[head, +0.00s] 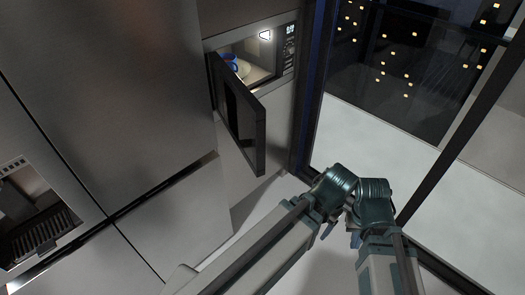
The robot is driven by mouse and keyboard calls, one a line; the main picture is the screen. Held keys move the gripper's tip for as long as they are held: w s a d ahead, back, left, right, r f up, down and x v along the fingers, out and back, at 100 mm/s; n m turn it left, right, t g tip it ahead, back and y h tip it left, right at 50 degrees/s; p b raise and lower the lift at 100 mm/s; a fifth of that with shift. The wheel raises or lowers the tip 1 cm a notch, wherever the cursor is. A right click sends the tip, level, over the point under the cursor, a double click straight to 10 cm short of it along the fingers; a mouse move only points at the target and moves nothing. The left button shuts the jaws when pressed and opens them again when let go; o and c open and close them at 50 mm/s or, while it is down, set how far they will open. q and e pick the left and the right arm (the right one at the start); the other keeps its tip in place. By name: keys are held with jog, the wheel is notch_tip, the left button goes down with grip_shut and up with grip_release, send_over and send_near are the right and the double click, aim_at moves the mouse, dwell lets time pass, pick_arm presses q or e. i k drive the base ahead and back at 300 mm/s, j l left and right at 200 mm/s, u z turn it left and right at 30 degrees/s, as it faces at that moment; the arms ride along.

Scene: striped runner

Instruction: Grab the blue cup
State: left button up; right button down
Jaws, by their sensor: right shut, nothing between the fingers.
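The blue cup (230,61) stands inside a lit, open microwave (262,50) built into the cabinet wall. The open door hides part of the microwave's inside, and the cup shows only small. My right gripper (353,238) is low in the picture among my teal arm joints, shut and empty. It is well below and to the right of the cup, apart from it. Its fingertips are small and partly hidden by my arm. My left gripper cannot be made out.
The microwave door (243,115) hangs open, sticking out below and left of the opening. A pale round plate (255,75) shows under the cup. Large steel fridge doors (110,90) with a dispenser (35,215) fill the left. Tall dark-framed windows (400,75) stand at the right.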

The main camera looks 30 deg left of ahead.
aim_at(231, 58)
jog(key=i+l, duration=0.15)
jog(key=i, duration=0.55)
jog(key=i+l, duration=0.15)
jog(key=i, duration=0.55)
jog(key=i+l, duration=0.15)
jog(key=i, duration=0.55)
jog(key=i+l+u, duration=0.2)
jog(key=i, duration=0.3)
jog(key=u, duration=1.65)
